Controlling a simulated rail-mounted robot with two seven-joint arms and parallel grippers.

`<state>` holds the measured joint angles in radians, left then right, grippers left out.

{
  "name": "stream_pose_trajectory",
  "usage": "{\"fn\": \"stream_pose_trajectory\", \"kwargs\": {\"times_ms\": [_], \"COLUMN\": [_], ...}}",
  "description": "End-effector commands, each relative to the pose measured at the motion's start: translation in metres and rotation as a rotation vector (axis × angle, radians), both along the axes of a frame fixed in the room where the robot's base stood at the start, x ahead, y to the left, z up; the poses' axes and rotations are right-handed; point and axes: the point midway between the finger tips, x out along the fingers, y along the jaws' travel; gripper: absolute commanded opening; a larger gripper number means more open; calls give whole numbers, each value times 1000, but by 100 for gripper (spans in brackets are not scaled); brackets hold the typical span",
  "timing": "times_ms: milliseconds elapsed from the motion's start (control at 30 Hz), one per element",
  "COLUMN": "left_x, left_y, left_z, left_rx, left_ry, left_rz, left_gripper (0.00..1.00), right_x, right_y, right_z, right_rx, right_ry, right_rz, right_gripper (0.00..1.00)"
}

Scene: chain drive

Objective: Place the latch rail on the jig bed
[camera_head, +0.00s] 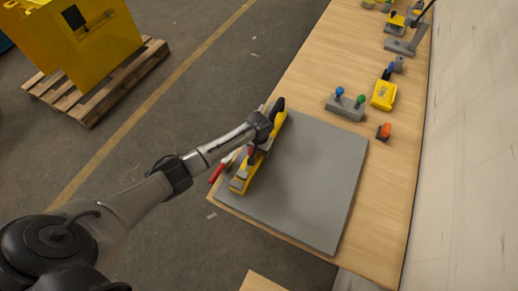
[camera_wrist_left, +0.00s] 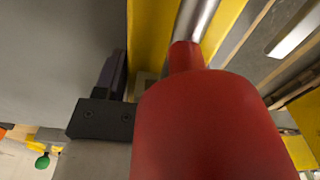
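A long yellow piece with red handles, apparently the latch rail (camera_head: 240,183), lies along the left edge of a flat grey plate, apparently the jig bed (camera_head: 315,180). I cannot tell whether it rests on the plate or is held just above it. My left gripper (camera_head: 256,150) is at the yellow piece; my wrist hides its fingertips in the head view. In the left wrist view, a large red handle (camera_wrist_left: 210,130) on a metal rod fills the middle, and a dark finger (camera_wrist_left: 110,75) is beside the yellow surface (camera_wrist_left: 148,35). The other finger is hidden. My right gripper is not in view.
The wooden table (camera_head: 385,210) runs along a pale wall. A grey block with blue and green knobs (camera_head: 346,106), a yellow block (camera_head: 383,95) and an orange-and-black part (camera_head: 384,131) stand beyond the plate. More parts stand at the far end. The plate's middle is clear.

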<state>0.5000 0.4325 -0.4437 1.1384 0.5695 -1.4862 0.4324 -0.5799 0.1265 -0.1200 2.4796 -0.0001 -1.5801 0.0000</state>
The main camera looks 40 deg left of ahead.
Motion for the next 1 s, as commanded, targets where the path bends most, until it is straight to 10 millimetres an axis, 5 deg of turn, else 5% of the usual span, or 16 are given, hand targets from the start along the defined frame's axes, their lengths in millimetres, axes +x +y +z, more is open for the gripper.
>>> {"fn": "stream_pose_trajectory", "kwargs": {"times_ms": [200, 533, 1000], "left_x": [0, 0, 1], "left_y": [0, 0, 0], "left_z": [0, 8, 88], "left_rx": [0, 0, 1], "left_ry": [0, -2, -3], "left_rz": [0, 0, 0], "left_gripper": [84, 84, 84], "right_x": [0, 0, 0], "right_y": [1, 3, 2], "right_z": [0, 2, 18], "right_rx": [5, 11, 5], "right_ry": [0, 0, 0], "right_rz": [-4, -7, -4], "right_gripper": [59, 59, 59]}}
